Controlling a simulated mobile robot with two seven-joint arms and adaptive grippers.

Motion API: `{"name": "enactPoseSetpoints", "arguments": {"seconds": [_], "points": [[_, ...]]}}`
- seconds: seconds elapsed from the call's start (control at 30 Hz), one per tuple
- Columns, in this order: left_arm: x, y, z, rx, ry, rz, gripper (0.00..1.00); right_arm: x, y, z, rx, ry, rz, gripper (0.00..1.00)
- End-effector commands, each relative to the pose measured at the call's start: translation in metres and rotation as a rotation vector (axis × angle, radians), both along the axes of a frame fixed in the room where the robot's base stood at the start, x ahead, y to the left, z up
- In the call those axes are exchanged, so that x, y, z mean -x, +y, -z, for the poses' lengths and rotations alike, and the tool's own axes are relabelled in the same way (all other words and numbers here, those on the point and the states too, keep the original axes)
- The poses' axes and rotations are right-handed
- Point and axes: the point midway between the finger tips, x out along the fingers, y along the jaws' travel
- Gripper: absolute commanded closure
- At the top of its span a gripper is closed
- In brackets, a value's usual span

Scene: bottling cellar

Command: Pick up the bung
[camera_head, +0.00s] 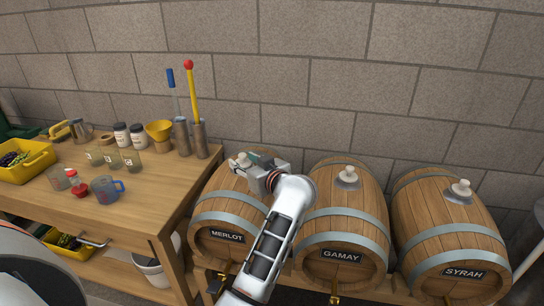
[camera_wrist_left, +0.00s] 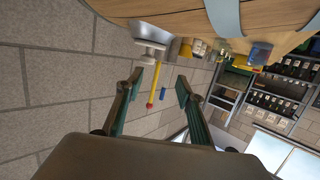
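A pale bung (camera_head: 243,160) sits on top of the MERLOT barrel (camera_head: 218,216), partly hidden by my left gripper (camera_head: 253,168). Similar bungs sit on the GAMAY barrel, a white one (camera_head: 349,173), and on the SYRAH barrel, another (camera_head: 461,187). My right gripper is not in view.
Tall rods with blue and red tips (camera_head: 189,65) stand near the MERLOT barrel. A block wall (camera_head: 310,60) rises behind.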

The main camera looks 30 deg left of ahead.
Motion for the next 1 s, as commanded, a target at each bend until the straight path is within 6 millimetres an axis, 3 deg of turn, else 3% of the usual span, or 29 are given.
{"name": "enactPoseSetpoints", "arguments": {"seconds": [0.17,0.73,1.0], "points": [[-0.008,-0.005,0.006,0.057,0.059,0.011,0.62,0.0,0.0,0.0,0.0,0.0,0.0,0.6],[-0.045,0.046,0.028,0.054,0.061,0.011,0.62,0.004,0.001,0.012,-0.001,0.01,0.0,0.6],[-0.049,0.052,0.03,0.056,0.058,0.012,0.62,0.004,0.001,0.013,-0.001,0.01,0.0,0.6]]}}
